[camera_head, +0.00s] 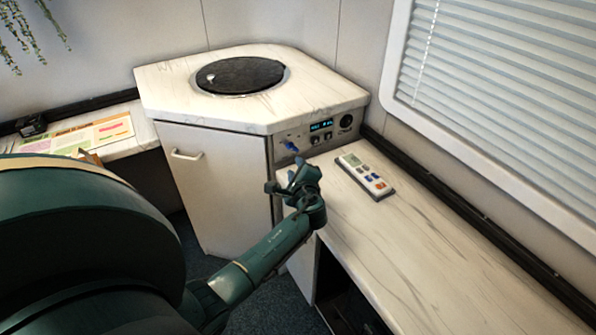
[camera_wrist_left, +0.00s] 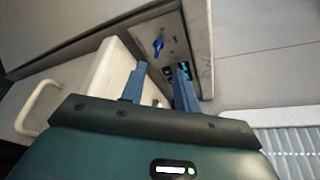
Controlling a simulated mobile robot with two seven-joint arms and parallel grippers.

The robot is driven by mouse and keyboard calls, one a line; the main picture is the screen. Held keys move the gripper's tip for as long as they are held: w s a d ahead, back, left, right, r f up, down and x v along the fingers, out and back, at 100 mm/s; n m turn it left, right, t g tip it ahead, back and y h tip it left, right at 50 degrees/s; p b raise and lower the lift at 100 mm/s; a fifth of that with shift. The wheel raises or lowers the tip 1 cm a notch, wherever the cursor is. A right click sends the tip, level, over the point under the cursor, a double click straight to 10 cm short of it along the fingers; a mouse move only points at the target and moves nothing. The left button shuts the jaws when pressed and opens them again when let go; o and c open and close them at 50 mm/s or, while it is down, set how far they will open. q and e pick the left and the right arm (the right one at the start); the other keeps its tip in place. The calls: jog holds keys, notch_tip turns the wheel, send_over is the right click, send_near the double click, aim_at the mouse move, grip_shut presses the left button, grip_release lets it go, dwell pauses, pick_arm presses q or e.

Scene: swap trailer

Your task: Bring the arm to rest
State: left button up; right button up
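My left arm reaches in from the lower left of the head view, dark green. Its left gripper (camera_head: 303,178) is in front of the control panel (camera_head: 320,133), by the near edge of the right-hand counter (camera_head: 430,240). In the left wrist view the two blue fingers of the left gripper (camera_wrist_left: 161,68) stand apart with nothing held between them. A blue key or knob (camera_head: 289,145) sits on the panel; it also shows beyond the fingers in the wrist view (camera_wrist_left: 157,47). My right gripper is not in view.
A white corner cabinet (camera_head: 215,175) with a handle (camera_head: 187,155) carries a round dark lid (camera_head: 240,75). A remote-like device (camera_head: 365,175) lies on the right-hand counter. Blinds (camera_head: 510,80) cover the window. Papers (camera_head: 95,132) lie on the left shelf. The counter's near right part is bare.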

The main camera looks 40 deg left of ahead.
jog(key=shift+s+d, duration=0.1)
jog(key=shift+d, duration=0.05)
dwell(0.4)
pick_arm(q)
jog(key=s+d+f+n+h+p, duration=0.1)
jog(key=s+d+f+n+h, duration=0.1)
jog(key=s+d+f+h, duration=0.4)
jog(key=s+d+f+n+h+p, duration=0.2)
jog(key=s+d+f+n+h, duration=0.1)
jog(key=s+d, duration=0.6)
jog(key=s+d+r+n+h, duration=0.5)
jog(key=s+d+n+h, duration=0.1)
jog(key=s+d, duration=0.5)
jog(key=shift+s+d+r+n+p, duration=0.2)
jog(key=shift+d+n+p, duration=0.25)
jog(key=shift+d, duration=0.1)
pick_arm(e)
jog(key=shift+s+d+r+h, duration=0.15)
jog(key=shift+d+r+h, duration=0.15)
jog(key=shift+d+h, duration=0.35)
